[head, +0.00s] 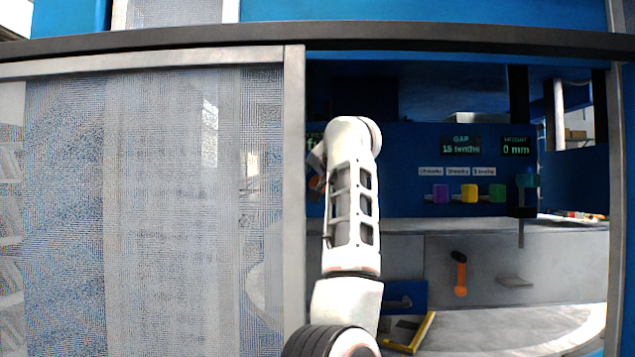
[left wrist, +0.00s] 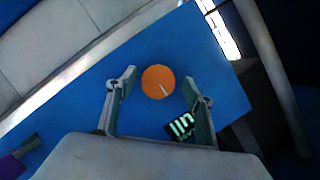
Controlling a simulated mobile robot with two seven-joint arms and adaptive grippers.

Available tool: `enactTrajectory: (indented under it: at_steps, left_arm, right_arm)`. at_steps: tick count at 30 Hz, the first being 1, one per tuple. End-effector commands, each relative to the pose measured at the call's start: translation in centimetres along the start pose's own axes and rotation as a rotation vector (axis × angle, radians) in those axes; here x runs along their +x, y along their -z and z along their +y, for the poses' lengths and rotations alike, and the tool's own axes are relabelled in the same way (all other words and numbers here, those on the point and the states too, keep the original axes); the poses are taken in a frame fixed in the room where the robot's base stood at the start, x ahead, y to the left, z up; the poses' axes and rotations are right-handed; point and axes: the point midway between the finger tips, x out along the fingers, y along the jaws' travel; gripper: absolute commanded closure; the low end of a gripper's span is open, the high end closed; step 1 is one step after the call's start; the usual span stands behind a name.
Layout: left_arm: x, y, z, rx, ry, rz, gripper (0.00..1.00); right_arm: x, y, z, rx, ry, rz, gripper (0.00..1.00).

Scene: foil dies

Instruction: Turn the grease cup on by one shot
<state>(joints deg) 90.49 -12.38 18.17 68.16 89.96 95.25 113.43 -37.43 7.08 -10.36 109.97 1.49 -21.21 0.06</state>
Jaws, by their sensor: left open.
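The grease cup looks to be the round orange cap (left wrist: 158,82) with a short white mark, on a blue panel in the left wrist view. My left gripper (left wrist: 159,76) is open, with one finger on each side of the cap. A gap shows between each finger and the cap, and the fingers do not grip it. In the head view my left arm reaches through the guard opening. It hides most of the cap and gripper; a bit of orange (head: 315,184) shows at its left edge. My right gripper is not in view.
A mesh guard (head: 180,200) covers the left. On the blue panel are displays (head: 461,145), three labels and purple, yellow and green blocks (head: 469,193). An orange handle (head: 460,278) is below. A small dark display (left wrist: 181,126) lies by the right finger in the wrist view.

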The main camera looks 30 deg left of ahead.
Motion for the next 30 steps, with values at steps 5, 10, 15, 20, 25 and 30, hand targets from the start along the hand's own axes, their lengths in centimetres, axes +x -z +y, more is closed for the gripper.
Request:
enactTrajectory:
  at_steps: [5,10,15,20,25,30]
  left_arm:
    - [1.4,0.0,0.1,0.003,0.000,0.000,0.48]
    - [1.7,0.0,0.1,0.001,0.000,0.000,0.48]
    - [1.6,0.0,0.1,0.001,0.000,0.001,0.58]
    - [1.6,0.0,0.1,0.001,0.000,0.001,0.86]
    - [1.6,0.0,0.1,0.007,0.001,0.000,0.86]
    - [1.6,0.0,0.2,0.045,0.014,-0.001,0.86]
  right_arm:
    - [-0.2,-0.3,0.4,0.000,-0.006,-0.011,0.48]
    - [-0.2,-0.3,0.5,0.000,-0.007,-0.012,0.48]
    - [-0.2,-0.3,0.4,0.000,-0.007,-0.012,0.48]
    - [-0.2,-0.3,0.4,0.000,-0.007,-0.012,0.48]
    - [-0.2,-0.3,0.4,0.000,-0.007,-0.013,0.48]
    - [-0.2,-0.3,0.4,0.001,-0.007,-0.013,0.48]
